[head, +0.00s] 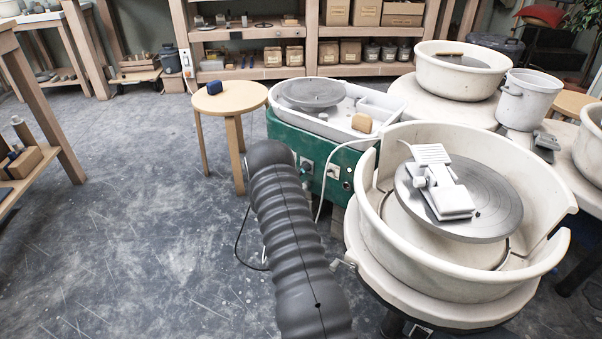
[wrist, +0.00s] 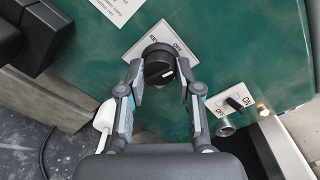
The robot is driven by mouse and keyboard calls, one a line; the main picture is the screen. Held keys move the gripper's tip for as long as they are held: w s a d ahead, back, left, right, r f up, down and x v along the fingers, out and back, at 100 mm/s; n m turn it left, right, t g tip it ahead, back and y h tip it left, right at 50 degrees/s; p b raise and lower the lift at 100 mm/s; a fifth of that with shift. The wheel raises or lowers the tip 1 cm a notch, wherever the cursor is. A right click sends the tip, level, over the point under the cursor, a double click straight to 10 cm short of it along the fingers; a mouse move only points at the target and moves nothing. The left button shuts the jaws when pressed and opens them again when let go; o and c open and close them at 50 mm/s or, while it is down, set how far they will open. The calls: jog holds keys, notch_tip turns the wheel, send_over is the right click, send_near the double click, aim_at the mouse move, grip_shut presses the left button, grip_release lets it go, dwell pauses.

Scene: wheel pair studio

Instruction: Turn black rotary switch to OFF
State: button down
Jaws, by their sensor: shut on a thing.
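The black rotary switch (wrist: 158,62) sits on a white plate (wrist: 136,52) lettered OFF and REV, on a green panel (wrist: 95,68) in the wrist view. A short white mark shows on its face; I cannot tell for sure which label it points to. My gripper (wrist: 160,80) is shut on the switch, one finger on each side of it. In the head view the green wheel housing (head: 284,137) stands beyond my grey arm, which hides most of my gripper and the switch.
A toggle switch (wrist: 235,104) on an ON/OFF plate is right of the rotary switch. A white plug (wrist: 104,116) with a cord is at lower left. A wheel with a cream splash pan (head: 375,245) stands right of my arm, and a wooden stool (head: 229,97) stands behind left.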

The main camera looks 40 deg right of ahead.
jog(key=shift+w+n, duration=0.1)
jog(key=shift+n, duration=0.7)
jog(key=shift+r, duration=0.1)
jog(key=c, duration=0.8)
grip_release()
jog(key=v, duration=1.2)
